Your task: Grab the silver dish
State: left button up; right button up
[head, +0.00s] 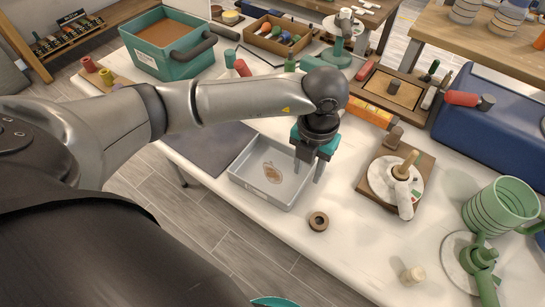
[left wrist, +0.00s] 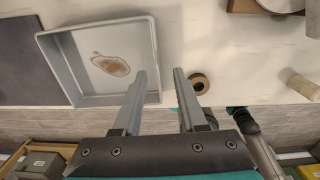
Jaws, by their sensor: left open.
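The silver dish (head: 289,188) is a shallow rectangular metal tray with a brown stain on its floor. It lies near the front edge of the white table and also shows at the left of the left wrist view (left wrist: 118,32). My left gripper (head: 306,171) is open and points down at the dish's right end. In the left wrist view, its fingers (left wrist: 160,82) appear on either side of the dish's right wall, with nothing held. I cannot tell how far the tips are above it. Part of my right arm, with a teal piece, shows in the left wrist view; its jaws are not clear.
A brown ring (head: 318,221) lies just right of the dish. A dark mat (head: 212,148) lies left of it. A wooden board (head: 378,190) with a round white piece stands farther right, with a green mug (head: 497,207) beyond.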

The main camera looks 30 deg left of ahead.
aim_at(304, 181)
pick_arm(q)
jog(key=shift+s+a+f+b, duration=0.15)
jog(key=shift+f+b, duration=0.4)
jog(key=shift+f, duration=2.15)
jog(key=shift+c, duration=0.3)
grip_shut()
jog(key=shift+r, duration=0.1)
